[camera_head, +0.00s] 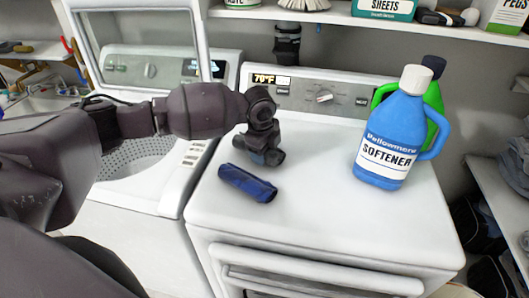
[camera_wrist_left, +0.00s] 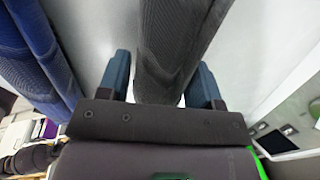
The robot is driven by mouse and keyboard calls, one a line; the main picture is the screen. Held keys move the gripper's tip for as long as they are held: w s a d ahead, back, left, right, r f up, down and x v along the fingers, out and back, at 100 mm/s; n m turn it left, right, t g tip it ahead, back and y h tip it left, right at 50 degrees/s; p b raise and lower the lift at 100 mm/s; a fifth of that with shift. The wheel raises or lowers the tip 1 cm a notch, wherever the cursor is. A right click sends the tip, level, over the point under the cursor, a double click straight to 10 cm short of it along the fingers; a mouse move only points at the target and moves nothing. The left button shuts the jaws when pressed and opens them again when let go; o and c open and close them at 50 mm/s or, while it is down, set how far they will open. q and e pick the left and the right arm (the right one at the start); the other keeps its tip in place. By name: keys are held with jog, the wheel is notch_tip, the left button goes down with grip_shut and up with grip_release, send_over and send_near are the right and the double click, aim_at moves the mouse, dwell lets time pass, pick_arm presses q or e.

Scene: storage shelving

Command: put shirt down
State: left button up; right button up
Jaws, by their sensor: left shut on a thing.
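My left gripper (camera_head: 262,142) is over the white dryer top (camera_head: 310,190), near its left side. In the left wrist view its two blue fingers (camera_wrist_left: 162,78) are shut on a dark grey rolled shirt (camera_wrist_left: 180,35). In the head view the grey roll is mostly hidden by the gripper, and I cannot tell whether it touches the dryer top. A blue rolled shirt (camera_head: 247,183) lies on the dryer top in front of the gripper. It also shows at the left of the left wrist view (camera_wrist_left: 42,50). My right gripper is not in view.
A blue softener bottle (camera_head: 390,130) stands at the right of the dryer top, with a green bottle (camera_head: 436,98) behind it. An open washer (camera_head: 150,160) is at the left. A shelf (camera_head: 330,17) runs above. The middle and front of the dryer top are clear.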

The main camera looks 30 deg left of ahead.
pick_arm(q)
jog(key=shift+f, duration=0.4)
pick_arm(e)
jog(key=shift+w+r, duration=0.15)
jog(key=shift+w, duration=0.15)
pick_arm(q)
jog(key=shift+f, duration=0.1)
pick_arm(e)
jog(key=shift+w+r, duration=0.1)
pick_arm(q)
jog(key=o, duration=1)
jog(key=shift+r, duration=0.3)
notch_tip(320, 180, up, 12)
jog(key=s, duration=0.1)
jog(key=shift+s+a+f, duration=0.15)
jog(key=shift+s+f, duration=0.1)
jog(key=shift+s, duration=0.15)
